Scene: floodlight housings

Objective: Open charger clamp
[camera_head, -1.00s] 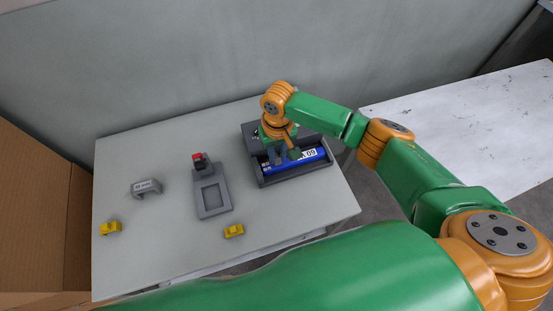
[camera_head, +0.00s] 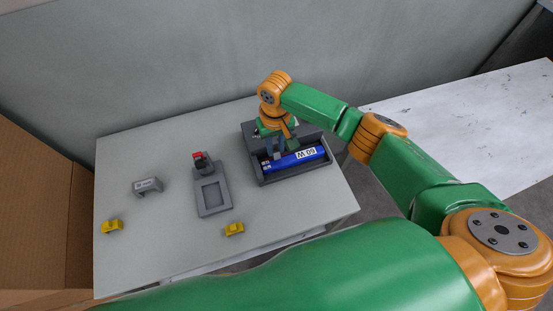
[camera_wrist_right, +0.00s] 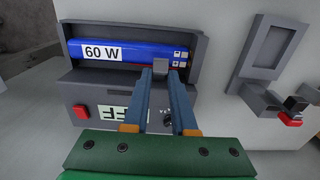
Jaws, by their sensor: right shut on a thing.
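The dark grey charger (camera_head: 262,176) sits at the right of the table, with a blue battery labelled 60 W (camera_head: 290,161) lying in its bay. The battery also shows in the right wrist view (camera_wrist_right: 130,52). My right gripper (camera_head: 274,150) is over the charger, at the battery's left part. In the wrist view its two fingers (camera_wrist_right: 160,80) are shut on a small grey clamp tab (camera_wrist_right: 160,67) at the battery's edge. The clamp's lower part is hidden between the fingers. My left gripper is not in view.
A grey fixture with a red-topped clamp (camera_head: 214,199) stands mid-table. A grey bracket (camera_head: 146,186) and two yellow pieces (camera_head: 112,226) (camera_head: 234,229) lie around it. The charger front has a red button (camera_wrist_right: 81,112). A cardboard box (camera_head: 40,220) stands at left.

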